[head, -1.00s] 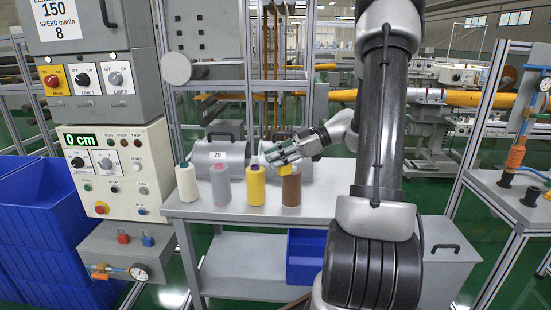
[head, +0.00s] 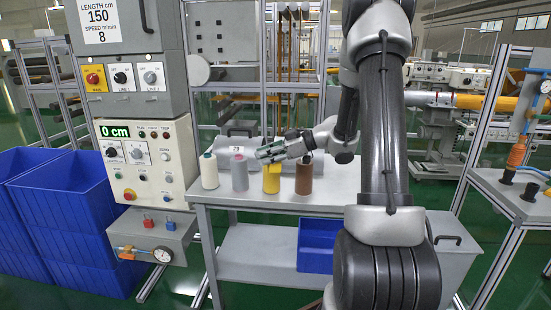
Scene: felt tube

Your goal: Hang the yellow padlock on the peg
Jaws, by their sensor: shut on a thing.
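A red padlock (head: 148,222) and a blue padlock (head: 170,225) hang on the front of the grey box (head: 135,240) at the lower left. A peg for the yellow one is too small to make out.
The control panel (head: 150,155) is left of the bench. Blue bins (head: 75,235) stand at far left. Air between gripper and panel looks clear.

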